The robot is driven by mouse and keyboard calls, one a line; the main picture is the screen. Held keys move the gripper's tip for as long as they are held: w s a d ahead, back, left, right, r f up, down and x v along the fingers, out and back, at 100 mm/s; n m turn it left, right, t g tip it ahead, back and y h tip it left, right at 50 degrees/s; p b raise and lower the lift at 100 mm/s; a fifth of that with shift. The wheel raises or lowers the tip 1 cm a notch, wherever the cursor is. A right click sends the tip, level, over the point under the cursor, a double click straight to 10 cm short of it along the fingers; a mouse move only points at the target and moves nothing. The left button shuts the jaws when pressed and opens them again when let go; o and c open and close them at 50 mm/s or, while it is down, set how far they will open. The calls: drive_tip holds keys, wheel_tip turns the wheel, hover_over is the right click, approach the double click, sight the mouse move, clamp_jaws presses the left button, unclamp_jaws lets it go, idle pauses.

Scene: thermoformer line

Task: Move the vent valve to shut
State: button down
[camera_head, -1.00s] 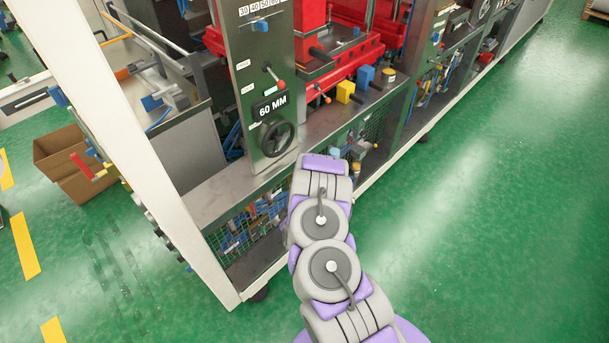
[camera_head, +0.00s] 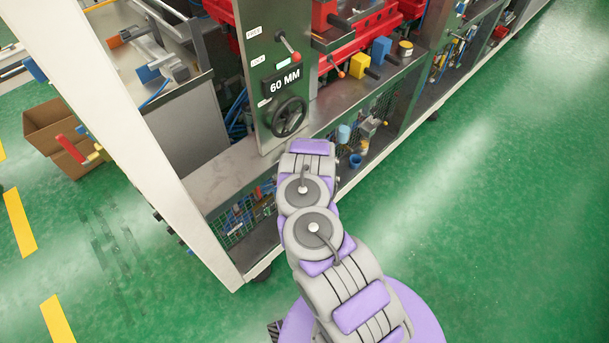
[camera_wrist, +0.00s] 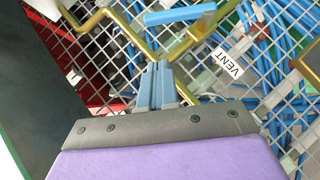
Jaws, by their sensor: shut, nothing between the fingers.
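In the wrist view a white tag reading VENT (camera_wrist: 229,65) hangs on a wire mesh, beside brass-coloured pipes (camera_wrist: 190,38). A light blue bar-like handle (camera_wrist: 180,14) lies crosswise over the pipes, up and left of the tag; it looks like the vent valve's lever, but I cannot tell for sure. My gripper (camera_wrist: 158,66) has its blue fingers shut and empty. The fingertips point toward the handle and appear short of it. In the head view my arm reaches to the machine's lower shelf, and the gripper is hidden behind the arm.
The wire mesh (camera_wrist: 100,45) has blue tubes behind it. In the head view a black handwheel (camera_head: 289,116) and a 60 MM plate (camera_head: 283,81) sit on the panel above my arm. A white frame post (camera_head: 130,130) stands at left. Green floor is clear at right.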

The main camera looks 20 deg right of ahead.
drive_tip(key=d+f, duration=0.1)
drive_tip(key=w+d+f+b, duration=0.1)
drive_tip(key=w+d, duration=0.1)
drive_tip(key=shift+w+d+f+b, duration=0.25)
drive_tip(key=shift+d+f+b, duration=0.15)
